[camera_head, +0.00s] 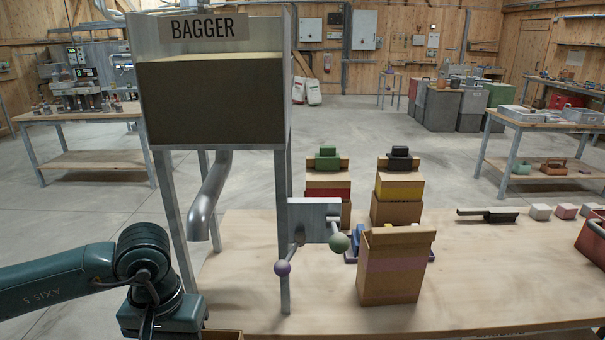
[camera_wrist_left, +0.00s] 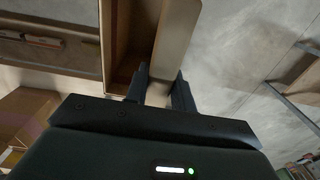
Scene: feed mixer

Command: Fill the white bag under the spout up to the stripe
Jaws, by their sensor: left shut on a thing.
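The bagger (camera_head: 212,100) stands on the left with tan feed behind its front panel. Its grey spout (camera_head: 205,200) bends down and ends above the table's left side. My left gripper (camera_wrist_left: 160,88) is shut on the wall of an open brown bag (camera_wrist_left: 175,40), with one finger on each side of that wall. The part of the bag's inside that shows looks empty. In the head view my left wrist hides the fingers, and only a brown edge (camera_head: 225,334) shows at the bottom. No white stripe shows. My right gripper is not in view.
Levers with a purple knob (camera_head: 282,268) and a green knob (camera_head: 339,242) stick out from the bagger. A purple-striped bag (camera_head: 395,282) stands right of them. Red-striped (camera_head: 328,205) and yellow-striped (camera_head: 399,205) bags stand behind. The table's (camera_head: 480,285) front right is clear.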

